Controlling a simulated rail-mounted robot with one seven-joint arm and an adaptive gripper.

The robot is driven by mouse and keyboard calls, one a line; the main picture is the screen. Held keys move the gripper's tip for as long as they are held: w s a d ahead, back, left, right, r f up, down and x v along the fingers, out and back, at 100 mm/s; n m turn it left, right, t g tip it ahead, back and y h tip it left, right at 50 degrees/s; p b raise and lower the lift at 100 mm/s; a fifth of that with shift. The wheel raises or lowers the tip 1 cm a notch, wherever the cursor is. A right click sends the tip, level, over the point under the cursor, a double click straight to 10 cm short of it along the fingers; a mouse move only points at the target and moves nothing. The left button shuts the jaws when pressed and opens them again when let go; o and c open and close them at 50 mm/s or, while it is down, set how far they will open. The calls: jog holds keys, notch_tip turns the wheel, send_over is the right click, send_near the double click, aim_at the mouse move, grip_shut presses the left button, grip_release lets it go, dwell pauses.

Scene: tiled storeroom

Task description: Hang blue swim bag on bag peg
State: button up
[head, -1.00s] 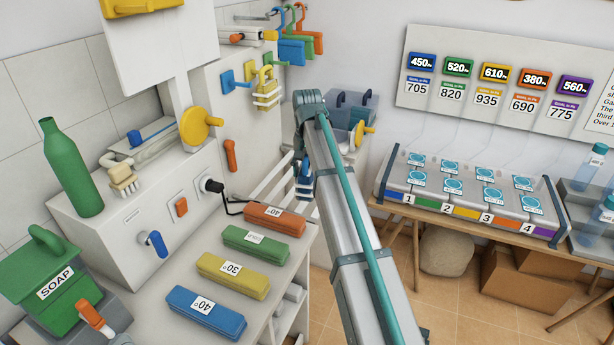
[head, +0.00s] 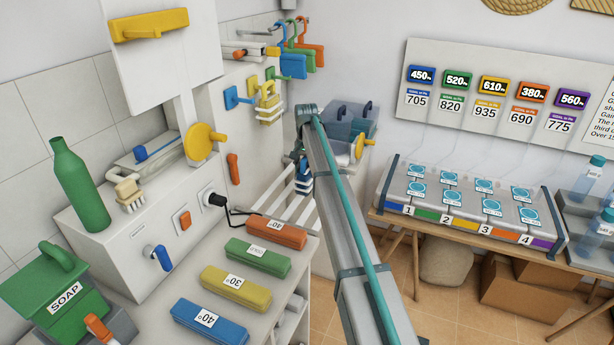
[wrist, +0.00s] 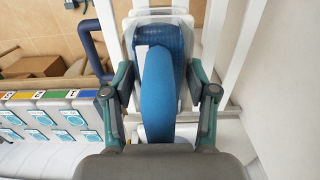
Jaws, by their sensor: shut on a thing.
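The blue swim bag (wrist: 158,95) hangs between the two fingers of my gripper (wrist: 162,88) in the wrist view. It has a blue strap or band and a clear, pale lower part. My gripper is shut on it. In the head view a small part of the blue bag (head: 304,172) shows below the end of my arm, which hides most of the gripper. A blue peg (head: 237,97) on the white wall panel is empty, left of my arm. A yellow bag (head: 268,104) hangs beside it on a yellow peg. The bag is apart from the blue peg.
White rack bars (head: 285,195) stand close to the bag. Coloured hangers (head: 300,62) hang above the panel. A clear box (head: 345,119) stands behind my arm. A table with numbered trays (head: 455,210) is at the right.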

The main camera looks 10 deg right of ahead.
jog(key=shift+w+d+f+p, duration=0.25)
jog(key=shift+w+f+p, duration=0.05)
jog(key=shift+w+f, duration=0.6)
jog(key=shift+f+p, duration=0.4)
jog(key=shift+f, duration=1.35)
jog(key=o, duration=1.3)
jog(key=shift+f, duration=0.15)
notch_tip(320, 180, up, 12)
jog(key=b, duration=0.3)
jog(key=shift+r, duration=0.2)
